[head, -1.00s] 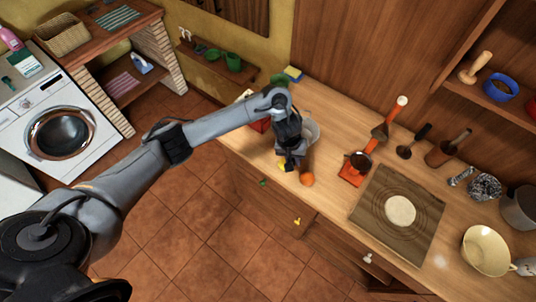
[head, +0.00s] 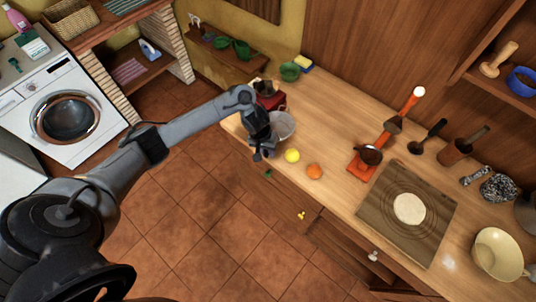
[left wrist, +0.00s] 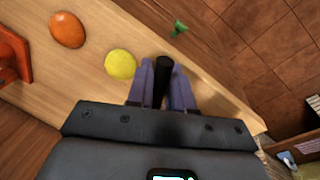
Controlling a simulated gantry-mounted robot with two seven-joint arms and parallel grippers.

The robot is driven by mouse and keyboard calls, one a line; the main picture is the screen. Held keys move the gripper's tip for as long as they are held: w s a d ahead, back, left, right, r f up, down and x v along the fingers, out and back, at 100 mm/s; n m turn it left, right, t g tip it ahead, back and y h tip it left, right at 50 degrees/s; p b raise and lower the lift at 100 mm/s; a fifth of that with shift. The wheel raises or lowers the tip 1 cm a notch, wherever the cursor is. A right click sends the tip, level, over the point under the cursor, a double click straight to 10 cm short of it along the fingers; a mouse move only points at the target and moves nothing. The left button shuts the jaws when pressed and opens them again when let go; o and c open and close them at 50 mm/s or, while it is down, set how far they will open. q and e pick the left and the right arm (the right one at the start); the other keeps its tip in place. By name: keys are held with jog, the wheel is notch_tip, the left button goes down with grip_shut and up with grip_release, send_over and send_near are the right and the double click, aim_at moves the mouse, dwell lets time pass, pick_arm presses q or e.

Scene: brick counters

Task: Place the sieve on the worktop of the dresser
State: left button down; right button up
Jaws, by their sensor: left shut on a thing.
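The grey, round bowl of the sieve (head: 281,125) shows in the head view, partly hidden by my left arm, near the left end of the dresser's wooden worktop (head: 335,120). My left gripper (head: 262,153) is shut at the worktop's front edge. In the left wrist view, its two fingers (left wrist: 163,82) close on a black handle (left wrist: 164,68), which I take to be the sieve's. The sieve's bowl is hidden in that view. I cannot tell whether the bowl touches the worktop. My right gripper is not in view.
A lemon (head: 292,156) and an orange (head: 314,171) lie beside the gripper. A red object (head: 270,100) and a green pot (head: 289,71) stand behind it. A red stand (head: 362,166) and a wooden board with dough (head: 430,218) are to the right. Bare worktop lies between the sieve and stand.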

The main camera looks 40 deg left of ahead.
pick_arm(q)
notch_tip(320, 180, down, 3)
jog(key=shift+r, duration=0.1)
jog(key=shift+f, duration=0.2)
jog(key=shift+f, duration=0.4)
jog(key=c, duration=1)
grip_release()
jog(key=shift+r, duration=0.1)
